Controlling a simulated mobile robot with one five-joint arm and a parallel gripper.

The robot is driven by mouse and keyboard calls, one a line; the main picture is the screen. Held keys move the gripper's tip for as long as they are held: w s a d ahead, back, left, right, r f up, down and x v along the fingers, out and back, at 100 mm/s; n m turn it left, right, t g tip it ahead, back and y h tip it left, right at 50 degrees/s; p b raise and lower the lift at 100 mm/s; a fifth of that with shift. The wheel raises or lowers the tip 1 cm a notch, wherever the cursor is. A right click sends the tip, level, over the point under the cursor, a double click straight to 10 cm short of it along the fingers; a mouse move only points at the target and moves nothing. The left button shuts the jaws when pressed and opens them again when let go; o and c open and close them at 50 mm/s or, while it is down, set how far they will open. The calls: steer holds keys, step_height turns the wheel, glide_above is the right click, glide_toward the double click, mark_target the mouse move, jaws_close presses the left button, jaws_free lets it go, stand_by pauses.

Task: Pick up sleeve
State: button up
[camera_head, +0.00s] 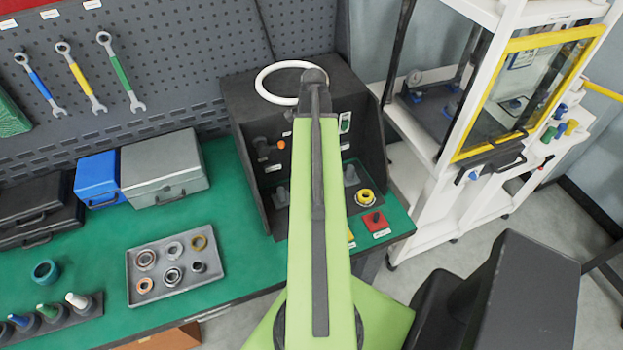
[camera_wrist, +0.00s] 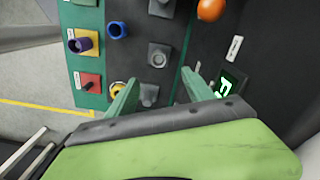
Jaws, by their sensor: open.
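A short blue hollow sleeve (camera_wrist: 118,30) stands on the dark panel in the wrist view, up and left of my gripper. In the head view it is hidden behind my arm. My gripper (camera_wrist: 160,92) is open and empty, with its two green fingers spread around a grey post (camera_wrist: 149,95) as seen in the wrist view. I cannot tell their depth relative to that post. A yellow ring (camera_wrist: 117,87) is close beside the left finger; it also shows in the head view (camera_head: 366,197). A teal ring (camera_head: 45,271) lies on the bench in the head view.
A purple cup (camera_wrist: 82,44) and a red button block (camera_wrist: 90,85) are left of the panel. An orange knob (camera_wrist: 210,9) is at the top. A grey tray (camera_head: 212,284) of several rings lies on the green bench. A white cabinet (camera_head: 480,180) stands at right.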

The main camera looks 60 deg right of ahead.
steer(key=f+b, duration=1.7)
steer(key=shift+s+d+f+b, duration=0.25)
steer(key=shift+s+f+b, duration=0.05)
steer(key=shift+f, duration=0.05)
steer(key=shift+r, duration=0.2)
jaws_close()
